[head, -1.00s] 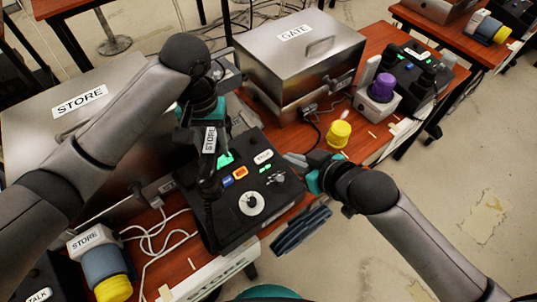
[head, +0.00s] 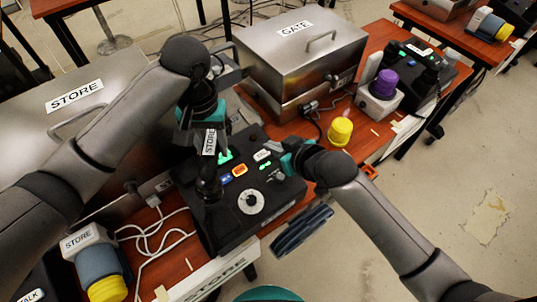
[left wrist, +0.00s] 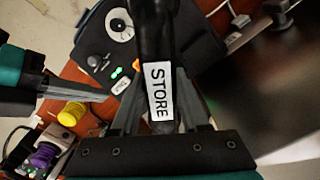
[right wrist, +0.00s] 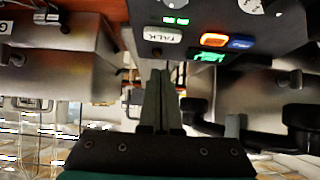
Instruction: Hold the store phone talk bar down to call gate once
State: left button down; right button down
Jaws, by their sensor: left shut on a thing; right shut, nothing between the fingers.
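The store phone (head: 225,232) is a black desk unit with a white dial and lit green, orange and blue keys. Its white talk bar (head: 263,155) reads TALK in the right wrist view (right wrist: 162,35). My left gripper (head: 203,128) is shut on the black handset, whose STORE label (head: 209,142) also shows in the left wrist view (left wrist: 158,92); it is held above the phone's left side. My right gripper (head: 274,148) is shut and empty, its tips close beside the talk bar. In the right wrist view its fingers (right wrist: 160,74) appear just short of the bar; contact cannot be told.
A steel GATE box (head: 300,65) stands behind, and a STORE box (head: 60,125) to the left. A yellow knob (head: 340,131) and a purple-topped unit (head: 382,88) sit to the right. White cables (head: 150,235) lie left of the phone.

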aim_at(261, 151)
jog(key=f, duration=0.1)
jog(key=w+f+b, duration=0.1)
jog(key=f, duration=0.1)
jog(key=a+f, duration=0.1)
jog(key=shift+w+f+b, duration=0.2)
jog(key=shift+f+b, duration=0.15)
jog(key=shift+f, duration=0.05)
